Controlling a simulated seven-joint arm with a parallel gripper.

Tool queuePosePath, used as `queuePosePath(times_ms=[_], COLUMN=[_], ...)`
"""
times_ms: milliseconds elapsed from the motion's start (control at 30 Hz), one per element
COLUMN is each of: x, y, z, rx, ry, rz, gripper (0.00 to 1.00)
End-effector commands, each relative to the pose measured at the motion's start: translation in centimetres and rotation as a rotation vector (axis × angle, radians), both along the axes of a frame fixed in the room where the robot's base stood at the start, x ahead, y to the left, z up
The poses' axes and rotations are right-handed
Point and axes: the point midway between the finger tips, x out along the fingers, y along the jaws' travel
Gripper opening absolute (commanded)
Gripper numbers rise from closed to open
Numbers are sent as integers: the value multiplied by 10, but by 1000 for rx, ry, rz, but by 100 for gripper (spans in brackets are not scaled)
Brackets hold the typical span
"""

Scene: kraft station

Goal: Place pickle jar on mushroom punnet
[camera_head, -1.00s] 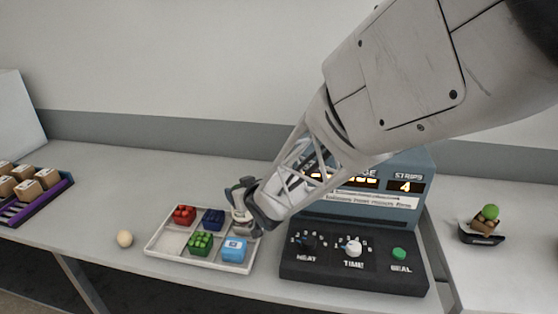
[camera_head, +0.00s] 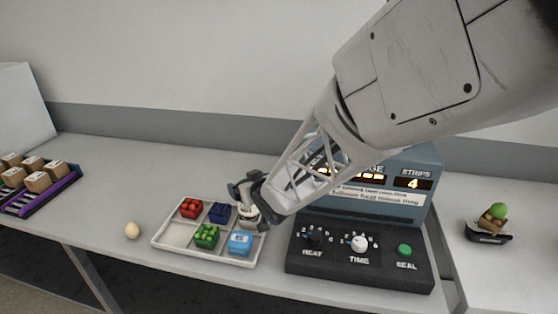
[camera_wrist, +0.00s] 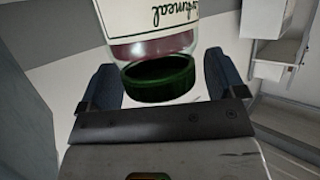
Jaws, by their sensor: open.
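My gripper (camera_head: 246,200) is open over the back right compartment of the white tray. A pale jar (camera_head: 249,214) stands there, mostly hidden behind the fingers. In the wrist view a clear glass jar (camera_wrist: 155,44) with a dark green lid (camera_wrist: 158,80) and a white label lies between the two fingers, with a gap on each side. The label's end looks like "meal", so I cannot confirm it is the pickle jar. I cannot clearly identify a mushroom punnet. A small dark tray (camera_head: 487,238) at the right holds brown pieces and a green round thing.
The white tray (camera_head: 179,236) also holds red (camera_head: 191,208), dark blue (camera_head: 220,212), green (camera_head: 206,236) and light blue (camera_head: 240,243) items; its front left compartment is empty. A sealing machine (camera_head: 359,267) stands close at right. An egg (camera_head: 132,230) and a box-filled purple rack (camera_head: 62,185) are left.

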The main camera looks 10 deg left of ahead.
Motion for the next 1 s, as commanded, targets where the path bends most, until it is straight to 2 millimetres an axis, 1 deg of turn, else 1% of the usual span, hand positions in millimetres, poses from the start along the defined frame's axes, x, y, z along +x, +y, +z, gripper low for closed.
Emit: queuePosePath(times_ms=[167,367,1000], x=[-5,-16,-64], y=[-5,-16,-64], z=[3,10,38], rx=[0,-1,0], ry=[0,-2,-1], rz=[0,1,0], gripper=[89,89,89])
